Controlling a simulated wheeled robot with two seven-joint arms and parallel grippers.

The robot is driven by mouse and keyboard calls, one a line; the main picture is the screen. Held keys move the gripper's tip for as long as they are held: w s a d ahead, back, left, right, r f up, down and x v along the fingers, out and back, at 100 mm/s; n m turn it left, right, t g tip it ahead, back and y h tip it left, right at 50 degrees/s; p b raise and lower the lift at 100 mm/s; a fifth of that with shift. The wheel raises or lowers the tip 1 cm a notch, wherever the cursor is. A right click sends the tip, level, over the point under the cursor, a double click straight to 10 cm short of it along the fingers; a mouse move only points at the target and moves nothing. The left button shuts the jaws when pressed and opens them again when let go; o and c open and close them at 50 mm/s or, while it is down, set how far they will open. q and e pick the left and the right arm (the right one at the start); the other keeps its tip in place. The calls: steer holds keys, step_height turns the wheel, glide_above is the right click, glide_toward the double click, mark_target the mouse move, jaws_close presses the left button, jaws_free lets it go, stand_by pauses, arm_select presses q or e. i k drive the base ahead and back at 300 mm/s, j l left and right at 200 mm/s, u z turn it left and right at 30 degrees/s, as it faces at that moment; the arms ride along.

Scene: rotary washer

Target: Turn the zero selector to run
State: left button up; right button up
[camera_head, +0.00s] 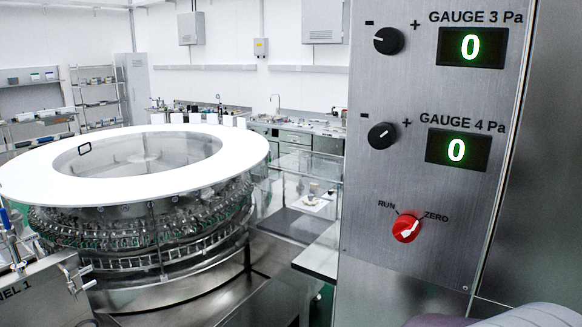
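The zero selector (405,228) is a round red knob with a white pointer, low on the steel control panel (370,280) at the right. The label RUN is at its upper left and the label ZERO at its upper right. The white pointer is turned toward ZERO. Nothing touches the knob. Neither of my grippers shows. A pale rounded piece at the bottom right edge looks like part of my arm, but its gripper is out of the picture.
Above the selector are two black knobs (388,40) (381,135) and green displays for gauge 3 (472,47) and gauge 4 (458,149), both reading 0. A large round washer (230,150) with a white top stands at the left. The space before the selector looks clear.

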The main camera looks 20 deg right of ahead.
mark_target(406, 228)
steer(key=z, duration=1.45)
